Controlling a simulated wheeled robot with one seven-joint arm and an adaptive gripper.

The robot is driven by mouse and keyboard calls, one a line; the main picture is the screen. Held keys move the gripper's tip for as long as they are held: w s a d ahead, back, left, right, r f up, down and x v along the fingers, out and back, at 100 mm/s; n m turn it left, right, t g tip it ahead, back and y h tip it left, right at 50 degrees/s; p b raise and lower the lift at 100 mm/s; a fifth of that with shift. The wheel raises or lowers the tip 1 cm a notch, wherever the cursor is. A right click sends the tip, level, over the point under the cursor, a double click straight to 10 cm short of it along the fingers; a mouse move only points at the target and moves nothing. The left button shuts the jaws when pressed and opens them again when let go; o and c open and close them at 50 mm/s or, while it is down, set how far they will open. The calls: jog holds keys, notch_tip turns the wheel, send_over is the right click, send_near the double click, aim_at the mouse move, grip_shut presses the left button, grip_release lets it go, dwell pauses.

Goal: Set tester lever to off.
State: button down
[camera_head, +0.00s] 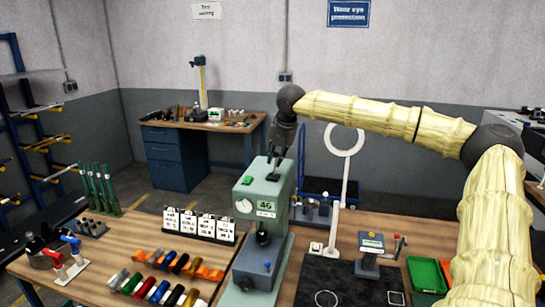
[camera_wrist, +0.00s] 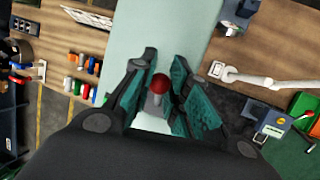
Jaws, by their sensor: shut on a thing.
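The tester is a pale green machine (camera_head: 262,190) with a display reading 46, standing on the near wooden bench. Its flat green top (camera_wrist: 170,25) also fills the middle of the wrist view. The tester lever (camera_wrist: 159,84) has a red ball knob and a grey stem, and sits between my fingers. My gripper (camera_head: 276,155) is above the tester's top, pointing down. In the wrist view, its teal-padded fingers are closed in around the lever. I see no readable off mark.
Several coloured cylinders (camera_head: 160,289) and a row of white cards (camera_head: 200,225) lie left of the tester. A white ring-shaped lamp (camera_head: 344,140), a small blue device (camera_head: 371,262) and a green tray (camera_head: 427,274) stand to the right. A dark mat (camera_head: 335,280) is mostly bare.

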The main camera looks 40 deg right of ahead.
jog(key=shift+f, duration=0.2)
jog(key=c, duration=1.3)
grip_release()
jog(key=shift+c, duration=0.2)
jog(key=shift+r, duration=0.1)
jog(key=shift+s+r, duration=0.2)
jog(key=shift+r, duration=0.25)
jog(key=v, duration=1.1)
jog(key=shift+f, duration=0.1)
